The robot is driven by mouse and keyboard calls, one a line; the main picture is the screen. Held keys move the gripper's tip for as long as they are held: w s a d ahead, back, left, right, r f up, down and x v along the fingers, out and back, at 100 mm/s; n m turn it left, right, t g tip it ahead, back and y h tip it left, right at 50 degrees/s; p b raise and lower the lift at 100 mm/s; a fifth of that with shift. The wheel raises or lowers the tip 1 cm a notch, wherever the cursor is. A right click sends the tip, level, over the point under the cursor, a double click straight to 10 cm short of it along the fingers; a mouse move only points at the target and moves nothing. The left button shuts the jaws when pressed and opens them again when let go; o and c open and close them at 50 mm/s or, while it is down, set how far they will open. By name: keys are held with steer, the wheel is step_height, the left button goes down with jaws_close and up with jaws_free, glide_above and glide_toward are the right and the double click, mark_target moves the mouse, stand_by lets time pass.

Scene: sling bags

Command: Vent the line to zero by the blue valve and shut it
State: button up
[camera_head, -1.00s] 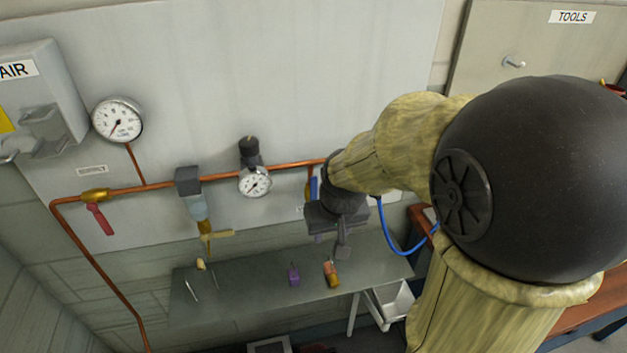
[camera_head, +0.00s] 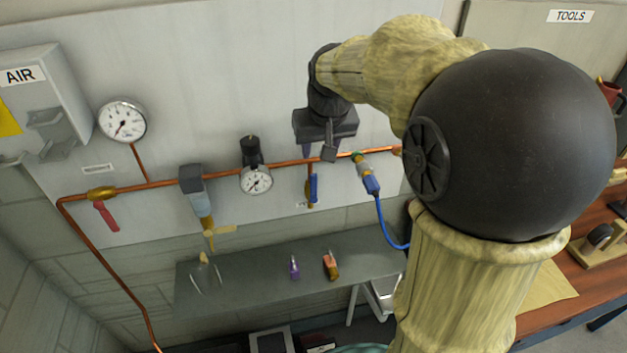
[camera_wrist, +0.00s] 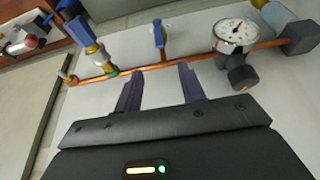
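The blue valve (camera_head: 313,188) sits on a short branch under the copper pipe (camera_head: 225,178). Its handle hangs straight down, along the branch; it also shows in the wrist view (camera_wrist: 158,36). My gripper (camera_head: 318,151) is just above the pipe near this branch, apart from the handle. In the wrist view its two fingers (camera_wrist: 160,70) are spread with nothing between them. The large line gauge (camera_head: 122,121) has its needle toward the lower left. The smaller regulator gauge (camera_head: 256,180) also shows in the wrist view (camera_wrist: 235,32); its exact reading is too small to tell.
A red-handled valve (camera_head: 104,214) is at the left, its handle hanging from the pipe. A blue hose with a coupling (camera_head: 366,176) joins the pipe right of the blue valve. A grey shelf (camera_head: 235,283) below carries small tools.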

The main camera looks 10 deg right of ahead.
mark_target(313, 181)
steer(key=p+x, duration=0.1)
steer(key=x, duration=1.5)
steer(key=shift+w+f, duration=0.1)
steer(key=shift+c, duration=0.4)
jaws_close()
